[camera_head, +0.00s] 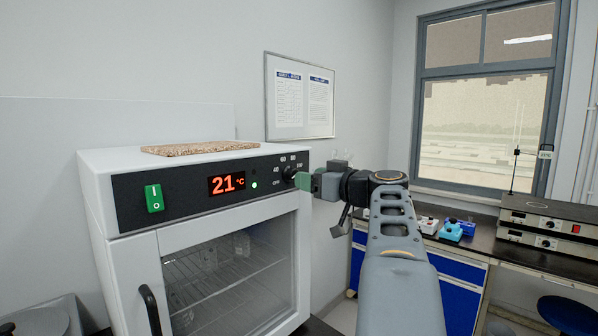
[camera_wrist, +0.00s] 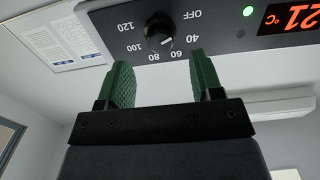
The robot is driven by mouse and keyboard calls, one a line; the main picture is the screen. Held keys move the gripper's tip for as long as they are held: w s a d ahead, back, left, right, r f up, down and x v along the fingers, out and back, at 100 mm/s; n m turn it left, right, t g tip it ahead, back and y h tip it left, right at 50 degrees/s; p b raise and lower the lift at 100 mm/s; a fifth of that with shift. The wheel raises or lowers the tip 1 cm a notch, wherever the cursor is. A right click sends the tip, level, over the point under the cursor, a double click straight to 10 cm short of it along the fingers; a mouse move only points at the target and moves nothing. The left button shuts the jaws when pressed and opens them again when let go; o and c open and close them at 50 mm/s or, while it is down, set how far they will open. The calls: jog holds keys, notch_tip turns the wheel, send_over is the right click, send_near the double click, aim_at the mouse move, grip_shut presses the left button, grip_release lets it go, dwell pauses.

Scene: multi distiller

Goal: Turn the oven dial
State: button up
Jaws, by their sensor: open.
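The oven (camera_head: 200,220) is a white box with a black control panel and a glass door, which is closed. Its dial (camera_wrist: 160,33) is a small black knob ringed by OFF and numbers from 40 to 120; a pale mark on it seems to face the 40–60 side. In the head view the dial (camera_head: 290,173) is partly hidden by my gripper (camera_head: 303,181). My gripper's green fingers (camera_wrist: 160,68) are open and empty. They appear on either side of the dial in the wrist view, apart from it. Contact is not visible.
The panel also has a display (camera_head: 227,184) reading 21 °C, a lit green lamp (camera_head: 254,184) and a green rocker switch (camera_head: 154,198). A cork-like slab (camera_head: 200,147) lies on the oven. A bench with instruments (camera_head: 548,225) stands at the right.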

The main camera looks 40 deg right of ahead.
aim_at(292, 174)
jog(key=shift+w+a+p, duration=0.2)
jog(key=shift+w+p, duration=0.05)
jog(key=shift+w, duration=0.9)
jog(key=shift+w+a+p, duration=0.2)
jog(key=shift+w+p, duration=0.05)
jog(key=shift+w, duration=0.85)
jog(key=c, duration=0.9)
